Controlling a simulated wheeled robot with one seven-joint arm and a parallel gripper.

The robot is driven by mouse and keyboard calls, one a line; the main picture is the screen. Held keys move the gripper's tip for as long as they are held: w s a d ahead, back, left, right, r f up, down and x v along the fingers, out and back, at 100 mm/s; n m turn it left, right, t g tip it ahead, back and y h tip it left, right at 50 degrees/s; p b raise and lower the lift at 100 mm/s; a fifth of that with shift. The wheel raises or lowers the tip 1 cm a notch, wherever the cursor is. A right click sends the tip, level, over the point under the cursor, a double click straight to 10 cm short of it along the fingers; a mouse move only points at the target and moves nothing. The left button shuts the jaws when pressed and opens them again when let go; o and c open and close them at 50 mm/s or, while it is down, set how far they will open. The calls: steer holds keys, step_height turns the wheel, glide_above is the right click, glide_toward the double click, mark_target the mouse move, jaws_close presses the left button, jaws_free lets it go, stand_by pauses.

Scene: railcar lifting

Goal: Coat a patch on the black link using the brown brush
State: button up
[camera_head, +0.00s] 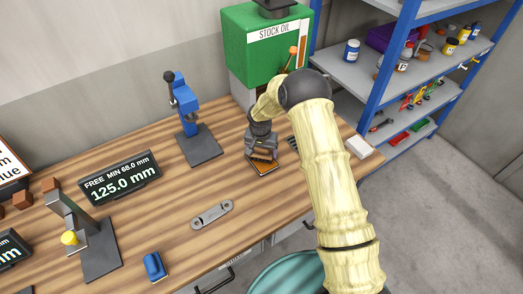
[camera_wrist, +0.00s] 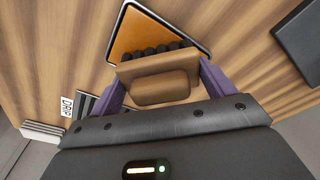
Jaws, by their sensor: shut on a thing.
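My gripper (camera_head: 262,152) is shut on the brown brush (camera_wrist: 160,82), whose wooden body sits between the purple fingers in the wrist view. A link with a hole at each end (camera_head: 212,214) lies flat on the bench, left of and nearer than the tray. It looks grey rather than black, and no coated patch can be made out on it.
A blue press on a dark base (camera_head: 198,147) stands behind left of the tray. A green STOCK OIL tank (camera_head: 262,50) is behind. A striped drip grille (camera_wrist: 84,104) and a white block (camera_head: 360,147) lie to the right. A blue block (camera_head: 154,266) lies at front left.

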steer(key=shift+s+d+f+b, duration=0.1)
steer(key=shift+f+b, duration=0.35)
steer(key=shift+b, duration=0.1)
stand_by(2.2)
steer(key=shift+r+p, duration=1.65)
steer(key=shift+r, duration=1.95)
steer(key=shift+f, duration=0.1)
